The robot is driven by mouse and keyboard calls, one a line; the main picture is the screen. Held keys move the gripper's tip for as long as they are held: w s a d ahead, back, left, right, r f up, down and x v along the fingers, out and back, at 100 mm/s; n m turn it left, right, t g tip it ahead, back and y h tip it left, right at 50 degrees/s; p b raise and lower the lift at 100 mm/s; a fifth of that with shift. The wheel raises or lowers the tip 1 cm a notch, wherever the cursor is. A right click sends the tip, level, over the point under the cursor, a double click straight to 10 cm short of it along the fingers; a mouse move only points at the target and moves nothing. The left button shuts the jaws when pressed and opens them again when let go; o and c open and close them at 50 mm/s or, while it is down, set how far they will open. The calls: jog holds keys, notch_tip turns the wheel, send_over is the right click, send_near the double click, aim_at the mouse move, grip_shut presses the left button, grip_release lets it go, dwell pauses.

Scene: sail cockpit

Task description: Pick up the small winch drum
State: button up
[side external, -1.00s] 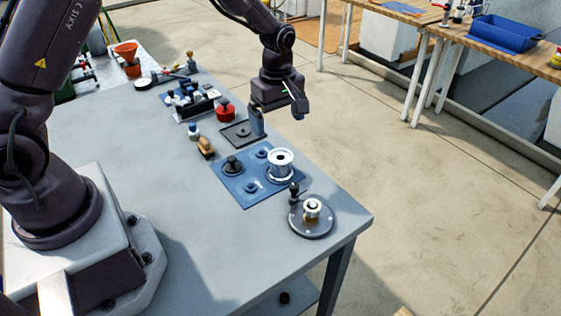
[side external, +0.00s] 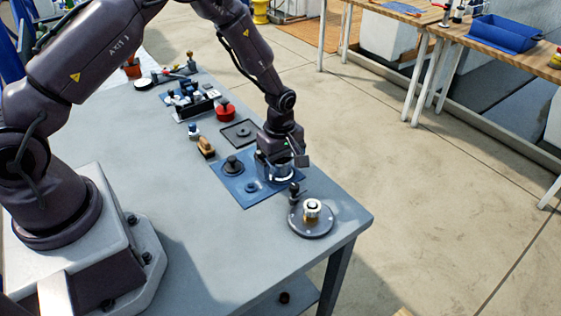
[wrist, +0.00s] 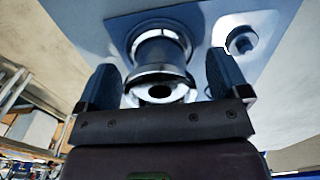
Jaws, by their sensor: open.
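The silver winch drum (side external: 282,176) stands upright on a blue mat (side external: 228,190) near the table's right end; my gripper hides much of it in the side view. My gripper (side external: 281,165) is open, pointing down over the drum. In the wrist view my gripper (wrist: 164,86) has one dark finger on each side of the drum (wrist: 160,60), with visible gaps between fingers and drum. The drum's bright rim and dark centre hole face the wrist camera.
A dark round base with a silver and brass piece (side external: 312,210) stands close to the right. A dark fitting (side external: 233,166) and small ring (side external: 251,187) are on the mat. The front table is clear.

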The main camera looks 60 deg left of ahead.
jog(key=shift+f, duration=0.2)
jog(key=c, duration=1.1)
jog(key=shift+r, duration=0.15)
jog(key=shift+c, duration=0.2)
jog(key=shift+r, duration=0.2)
jog(key=r, duration=0.3)
jog(key=shift+s+r, duration=0.35)
jog(key=shift+s, duration=0.05)
jog(key=s+r, duration=0.8)
jog(key=s, duration=0.5)
jog(key=shift+d+r, duration=0.35)
jog(key=shift+d, duration=0.05)
jog(key=shift+s+r, duration=0.1)
jog(key=shift+r, duration=1.4)
